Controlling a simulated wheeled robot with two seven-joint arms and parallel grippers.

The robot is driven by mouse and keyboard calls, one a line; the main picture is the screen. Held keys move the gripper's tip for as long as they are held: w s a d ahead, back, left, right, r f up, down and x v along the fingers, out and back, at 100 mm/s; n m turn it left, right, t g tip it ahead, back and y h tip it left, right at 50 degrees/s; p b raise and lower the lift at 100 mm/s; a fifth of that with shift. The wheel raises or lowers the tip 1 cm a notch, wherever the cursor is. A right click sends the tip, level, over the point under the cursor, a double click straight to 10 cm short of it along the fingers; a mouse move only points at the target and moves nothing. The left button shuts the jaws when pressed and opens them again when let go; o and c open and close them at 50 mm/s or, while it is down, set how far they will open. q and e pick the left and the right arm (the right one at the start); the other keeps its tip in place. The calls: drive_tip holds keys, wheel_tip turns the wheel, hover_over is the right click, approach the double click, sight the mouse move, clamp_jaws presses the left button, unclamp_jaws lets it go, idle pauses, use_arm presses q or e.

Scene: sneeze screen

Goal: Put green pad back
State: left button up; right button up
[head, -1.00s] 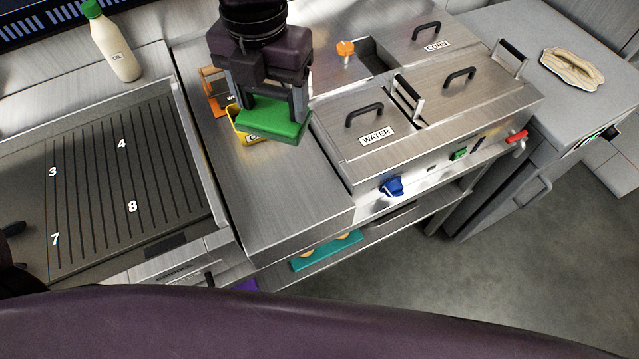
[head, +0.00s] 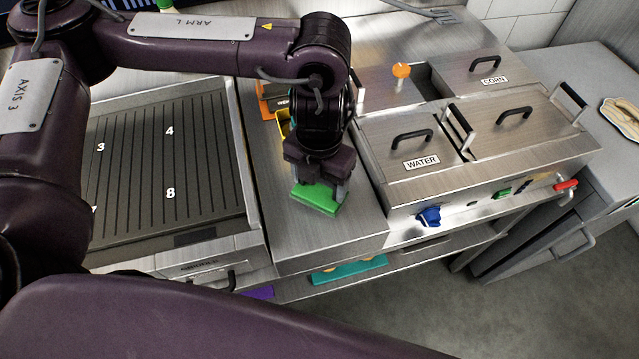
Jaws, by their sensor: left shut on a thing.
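The green pad (head: 316,200) is a flat green block with a lighter edge along its front. My left gripper (head: 318,183) comes down on it from above, shut on it. The pad is over the bare steel counter between the griddle and the steam wells. I cannot tell whether its underside touches the counter. A yellow holder (head: 283,124) and an orange holder (head: 266,104) stand behind it on the counter, partly hidden by my left arm. My right gripper is not in view.
The ribbed griddle (head: 165,160) lies to the left. The lidded steel unit marked WATER (head: 420,163) stands to the right, with a blue knob (head: 428,216) in front. A teal tray (head: 349,270) is on the lower shelf. The counter's front part (head: 300,250) is clear.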

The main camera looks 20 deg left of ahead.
use_arm(q)
drive_tip(key=shift+f, duration=1.05)
drive_tip(key=o, duration=0.9)
drive_tip(key=shift+o, duration=0.2)
drive_tip(key=shift+r, duration=0.5)
wheel_tip(320, 180, up, 11)
drive_tip(key=shift+r, duration=0.2)
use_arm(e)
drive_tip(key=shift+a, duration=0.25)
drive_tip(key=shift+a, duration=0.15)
